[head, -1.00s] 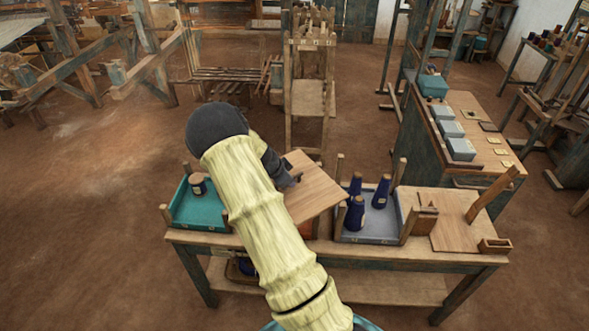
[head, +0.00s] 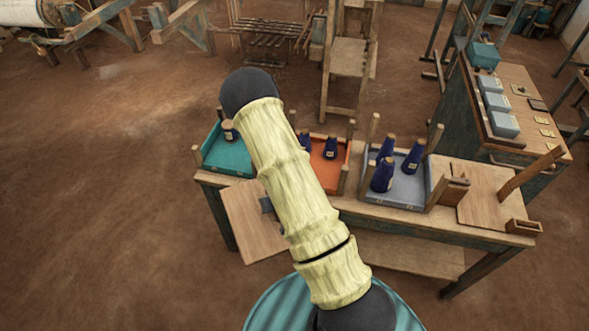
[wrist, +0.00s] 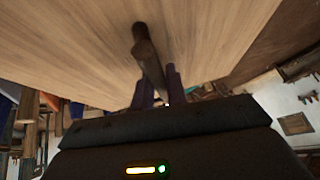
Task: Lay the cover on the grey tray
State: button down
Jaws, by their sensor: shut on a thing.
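The cover is a flat wooden board (head: 250,228), held by my gripper (wrist: 158,88), whose fingers are shut on its bar-like handle (wrist: 148,52). The board also fills the top of the wrist view (wrist: 70,40). In the head view it hangs tilted at the near left side of the table, apart from the trays. My arm hides most of my gripper there. The grey tray (head: 405,203) is on the table right of centre, with blue cones (head: 383,176) standing in it and posts at its corners.
A teal tray (head: 228,158) with a cone and an orange tray (head: 328,176) with blue cones stand left of the grey one. Right of it lie a wooden board (head: 484,196) and a small wooden box (head: 524,227). A side bench (head: 535,125) stands behind right.

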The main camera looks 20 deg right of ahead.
aim_at(271, 219)
jog(key=shift+n, duration=0.5)
jog(key=f+b, duration=0.2)
jog(key=f, duration=0.1)
jog(key=f+b, duration=0.3)
jog(key=a+f+b, duration=0.1)
jog(key=f+b, duration=0.1)
jog(key=f, duration=0.1)
jog(key=shift+a, duration=0.2)
